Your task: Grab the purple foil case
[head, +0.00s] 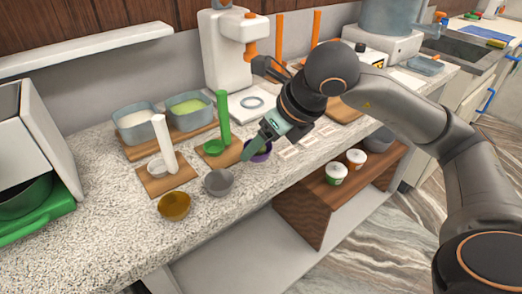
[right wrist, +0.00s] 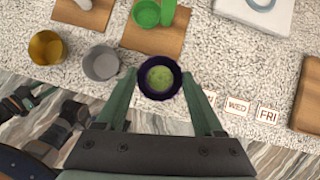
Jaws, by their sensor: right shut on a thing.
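The purple foil case (right wrist: 145,91) is a small dark purple cup with something green inside. In the right wrist view it sits between the two green fingers of my right gripper (right wrist: 158,76), which is shut on it. In the head view the purple foil case (head: 262,154) is partly hidden behind my right gripper (head: 250,148), at the counter's front edge. I cannot tell whether it touches the counter. My left gripper is not in view.
A grey case (head: 218,182) and a gold case (head: 174,206) stand to the left along the counter edge. A green scoop (head: 222,125) and a white scoop (head: 163,145) stand on wooden boards behind. Day cards (right wrist: 237,106) lie to the right.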

